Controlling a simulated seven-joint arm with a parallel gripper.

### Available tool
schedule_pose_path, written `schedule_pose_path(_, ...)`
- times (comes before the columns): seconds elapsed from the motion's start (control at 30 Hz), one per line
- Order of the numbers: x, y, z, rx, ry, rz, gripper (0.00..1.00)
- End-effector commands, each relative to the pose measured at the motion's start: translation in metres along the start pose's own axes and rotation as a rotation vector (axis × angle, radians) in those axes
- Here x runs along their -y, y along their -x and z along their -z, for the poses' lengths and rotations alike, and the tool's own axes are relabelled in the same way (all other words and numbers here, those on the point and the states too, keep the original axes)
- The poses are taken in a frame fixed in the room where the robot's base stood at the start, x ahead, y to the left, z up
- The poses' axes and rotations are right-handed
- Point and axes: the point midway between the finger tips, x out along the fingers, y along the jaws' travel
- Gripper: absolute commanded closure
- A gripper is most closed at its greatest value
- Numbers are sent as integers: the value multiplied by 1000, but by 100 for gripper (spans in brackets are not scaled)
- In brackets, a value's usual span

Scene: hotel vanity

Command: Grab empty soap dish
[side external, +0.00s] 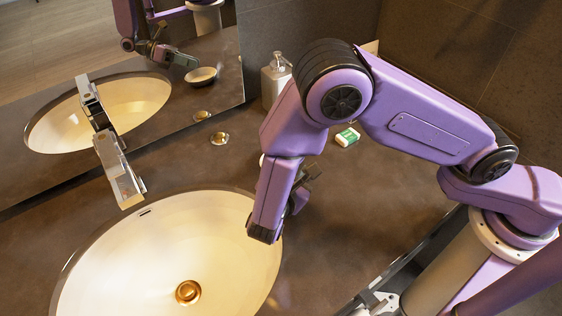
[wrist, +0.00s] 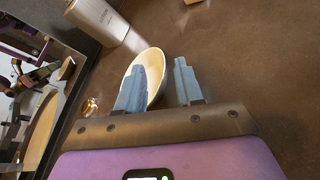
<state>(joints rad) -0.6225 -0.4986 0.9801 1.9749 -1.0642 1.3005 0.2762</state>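A pale oval soap dish (wrist: 153,62) lies on the dark counter in the wrist view, and its visible inside looks empty. My gripper (wrist: 160,66) is open, with its two fingers apart. The left finger overlaps the dish in the picture and hides part of it; the right finger shows over bare counter just right of the rim. I cannot tell whether either finger touches the dish. In the side view my gripper (side external: 308,178) is partly hidden behind my arm, which covers nearly all of the dish.
A soap dispenser (side external: 274,84) stands behind my arm by the mirror (side external: 130,85). A small green and white box (side external: 347,137) lies to the right. A small gold-coloured item (side external: 219,138) sits left of my arm. The basin (side external: 150,260) and faucet (side external: 122,175) are at left.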

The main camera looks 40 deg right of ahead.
Motion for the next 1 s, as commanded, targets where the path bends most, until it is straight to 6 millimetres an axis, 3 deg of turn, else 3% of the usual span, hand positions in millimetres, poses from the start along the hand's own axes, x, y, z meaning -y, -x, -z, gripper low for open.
schedule_pose_path(0.3, 2, -41, 2, 2, 1, 3, 64)
schedule_pose_path(0.6, 2, -44, 2, 0, 0, 1, 64)
schedule_pose_path(0.7, 2, -44, 2, 0, 0, 1, 96)
schedule_pose_path(0.73, 2, -44, 2, 0, 0, 1, 100)
schedule_pose_path(1.0, 2, -44, 2, 0, 0, 0, 100)
